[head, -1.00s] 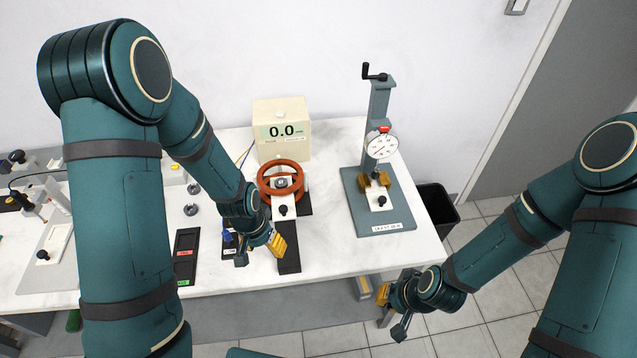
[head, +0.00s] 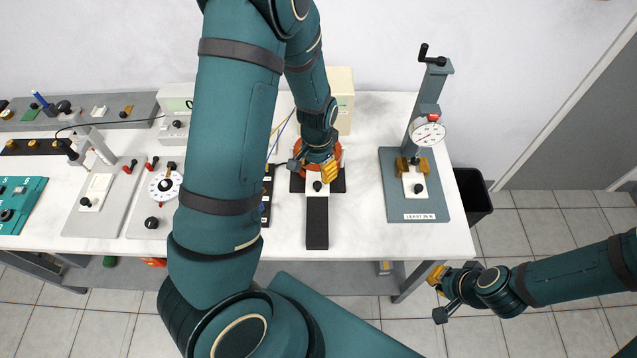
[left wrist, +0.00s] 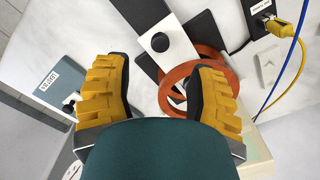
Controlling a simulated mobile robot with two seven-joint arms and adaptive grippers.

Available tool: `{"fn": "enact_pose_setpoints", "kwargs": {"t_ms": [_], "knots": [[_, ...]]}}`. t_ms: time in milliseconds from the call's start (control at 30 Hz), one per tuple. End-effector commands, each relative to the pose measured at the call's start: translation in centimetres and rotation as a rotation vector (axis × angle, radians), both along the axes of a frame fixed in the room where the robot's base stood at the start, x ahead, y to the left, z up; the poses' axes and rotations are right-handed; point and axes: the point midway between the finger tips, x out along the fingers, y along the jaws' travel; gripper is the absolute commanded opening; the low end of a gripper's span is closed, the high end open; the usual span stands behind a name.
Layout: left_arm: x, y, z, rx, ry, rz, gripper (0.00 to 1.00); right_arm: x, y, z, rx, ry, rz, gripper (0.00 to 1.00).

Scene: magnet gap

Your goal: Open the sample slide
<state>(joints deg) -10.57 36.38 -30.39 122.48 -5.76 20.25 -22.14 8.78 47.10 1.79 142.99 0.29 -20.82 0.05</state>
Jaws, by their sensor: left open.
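A white slide plate with a black knob (head: 318,186) lies on a dark rail (head: 317,232) in front of an orange ring (head: 337,150). My left gripper (head: 328,172) is above the ring's front, just behind the knob in the picture, and hides much of the ring. In the left wrist view my left gripper (left wrist: 160,88) is open and empty; the white plate (left wrist: 178,52) and its knob lie beyond the gap between its fingers, apart from them. My right gripper (head: 440,290) is beyond the bench's front right corner; its jaws are too small to judge.
A gauge stand (head: 391,190) with a dial, crank and another white plate with a knob stands to the right. A cream box (head: 343,95) is behind the ring. Cables run nearby. Other apparatus (head: 97,200) fills the left. Clear bench lies between rail and stand.

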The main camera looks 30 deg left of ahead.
Motion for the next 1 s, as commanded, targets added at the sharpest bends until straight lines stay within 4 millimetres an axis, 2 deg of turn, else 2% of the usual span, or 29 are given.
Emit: {"fn": "enact_pose_setpoints", "kwargs": {"t_ms": [33,200,400,600,833,867,1000], "knots": [[-0.1,0.1,-1.2,0.001,0.004,0.001,0.56,0.0,0.0,-0.2,0.000,0.000,0.000,0.00],[-0.1,0.0,-4.4,0.001,0.003,0.001,0.56,0.0,0.0,-0.5,-0.001,0.000,0.000,0.00],[0.0,0.0,-6.9,0.000,0.001,0.001,0.56,0.0,0.0,-0.7,-0.002,0.000,0.000,0.00],[0.0,0.0,-7.8,0.000,-0.001,0.001,0.56,0.0,0.0,-0.8,-0.002,0.000,0.000,0.00],[0.0,0.0,-7.8,0.000,-0.001,0.001,0.56,0.0,0.0,-0.8,-0.002,0.000,0.000,0.00],[0.0,0.0,-7.8,0.000,-0.001,0.001,0.59,0.0,0.0,-0.8,-0.002,0.000,0.000,0.00],[0.0,0.0,-7.8,0.000,-0.001,0.001,0.10,0.0,0.0,-0.8,-0.002,0.000,0.000,0.00]]}}
